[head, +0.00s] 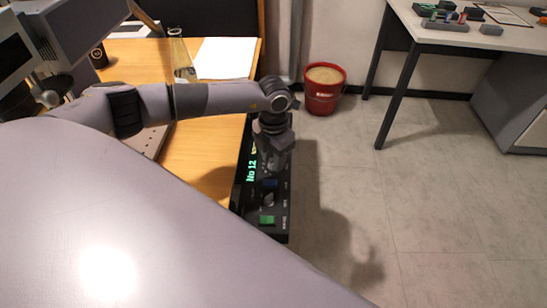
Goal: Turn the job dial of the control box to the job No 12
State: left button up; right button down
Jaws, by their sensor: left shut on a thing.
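The black control box (280,225) stands along the right edge of the wooden desk. Its green display (251,171) reads "No 12", turned sideways in the picture. My left gripper (272,170) reaches down onto the top of the box, next to the display. It is shut on what appears to be the job dial, which is mostly hidden beneath the gripper. Nearer to me on the box are a blue button (270,183), a small grey knob (269,199) and a green button (267,220). My right gripper is not in view.
The wooden desk (215,150) holds a glass flask (180,60) and white paper (225,58). A red bucket (322,98) stands on the floor behind. A white table (460,35) with small parts is at the back right. The floor right of the box is clear.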

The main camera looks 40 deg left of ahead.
pick_arm(q)
jog(key=shift+m, duration=0.8)
jog(key=o, duration=1)
jog(key=shift+o, duration=0.2)
notch_tip(320, 180, up, 6)
jog(key=shift+r, duration=0.65)
